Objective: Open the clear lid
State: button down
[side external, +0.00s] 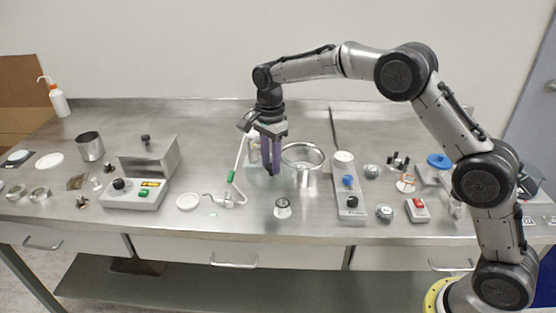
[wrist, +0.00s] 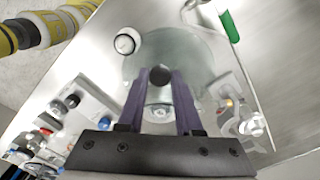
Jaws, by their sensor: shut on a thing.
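My gripper (side external: 271,168) points down just left of the open-topped metal chamber (side external: 302,178) in the side view. Its purple fingers are closed on a round black knob (wrist: 160,74), seen between the fingertips in the wrist view. The clear lid (wrist: 190,55) shows there as a pale, see-through disc around the knob. In the side view the lid is too faint to outline surely; it appears beside the chamber, not over its mouth. Whether it touches the bench cannot be told.
A round gauge (side external: 282,208) stands in front of the gripper. A tube with a green valve handle (side external: 231,177) is to the left. A switch box (side external: 348,190) stands right of the chamber. A white disc (side external: 188,201) lies at the front left. The back of the bench is clear.

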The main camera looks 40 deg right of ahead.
aim_at(268, 165)
jog(key=shift+w+a+r+m, duration=0.15)
jog(key=shift+w+a+m, duration=0.15)
jog(key=shift+m, duration=0.1)
jog(key=c, duration=0.6)
grip_release()
notch_tip(268, 165, up, 14)
jog(key=shift+f, duration=0.15)
